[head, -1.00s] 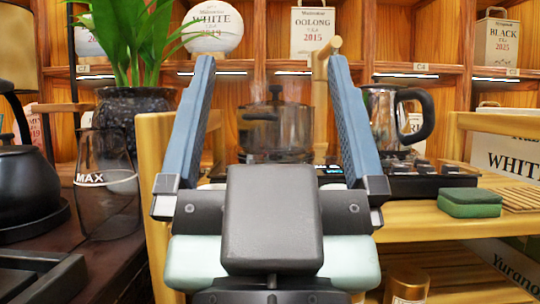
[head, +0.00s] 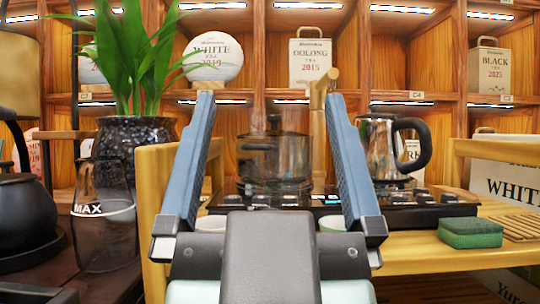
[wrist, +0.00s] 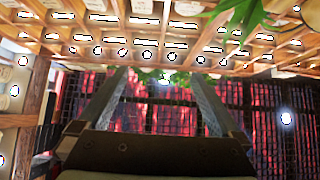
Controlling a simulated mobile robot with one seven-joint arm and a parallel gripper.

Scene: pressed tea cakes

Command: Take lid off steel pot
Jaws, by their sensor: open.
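The steel pot (head: 275,166) stands on the black stove, seen between my fingers in the head view. Its lid (head: 274,140) sits on top, with a dark knob (head: 274,122) standing up from the middle. My gripper (head: 269,95) is open and empty, with its two blue-grey fingers spread to either side of the pot in the picture. The pot is beyond the fingers, and they do not appear to touch it. The wrist view shows the open fingers (wrist: 160,75) pointing up toward shelves and a latticed window; the pot is not seen there.
The black stove (head: 430,211) also holds a steel kettle (head: 382,140) to the right. A green sponge (head: 471,232) lies on the wooden stand. A plant pot (head: 133,145), a glass pitcher (head: 103,215) and a black kettle (head: 25,215) stand at left.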

